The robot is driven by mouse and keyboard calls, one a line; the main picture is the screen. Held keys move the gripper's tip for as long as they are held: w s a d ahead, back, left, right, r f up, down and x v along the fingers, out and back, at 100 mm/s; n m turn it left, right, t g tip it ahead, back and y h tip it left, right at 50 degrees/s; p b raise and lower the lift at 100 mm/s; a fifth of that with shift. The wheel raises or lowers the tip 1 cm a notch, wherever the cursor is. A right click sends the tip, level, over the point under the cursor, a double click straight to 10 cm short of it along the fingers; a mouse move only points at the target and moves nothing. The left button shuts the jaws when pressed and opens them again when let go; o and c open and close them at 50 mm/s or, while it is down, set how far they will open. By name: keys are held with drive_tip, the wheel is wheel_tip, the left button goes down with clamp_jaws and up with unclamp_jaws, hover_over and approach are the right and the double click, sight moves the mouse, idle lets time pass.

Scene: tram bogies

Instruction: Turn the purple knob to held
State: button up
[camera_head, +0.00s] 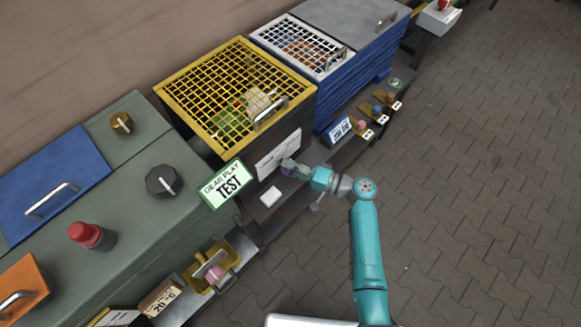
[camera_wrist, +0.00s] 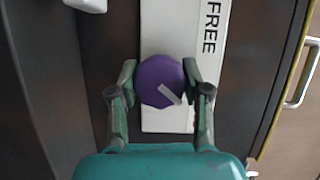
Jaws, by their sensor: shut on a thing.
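The purple knob (camera_wrist: 158,79) is round with a grey pointer bar. It is mounted on a white label plate (camera_wrist: 156,125) on a dark panel. In the wrist view the pointer slants toward the lower right, and the word FREE reads at the plate's upper right. My gripper (camera_wrist: 161,82) is shut on the knob, one finger on each side. In the head view my gripper (camera_head: 294,168) reaches the panel below the yellow cage, and only a bit of the purple knob (camera_head: 287,170) shows. The HELD mark cannot be read in either view.
The yellow-mesh cage (camera_head: 236,90) stands just above the panel. A green cabinet with a black knob (camera_head: 163,181) and a GEAR PLAY TEST sign (camera_head: 226,184) is at the left. A white box (camera_head: 270,196) sits close to my gripper. Paved floor at the right is clear.

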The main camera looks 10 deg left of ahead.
drive_tip(key=o, duration=1.2)
drive_tip(key=shift+c, duration=0.2)
drive_tip(key=v, duration=1.2)
drive_tip(key=shift+f, duration=0.1)
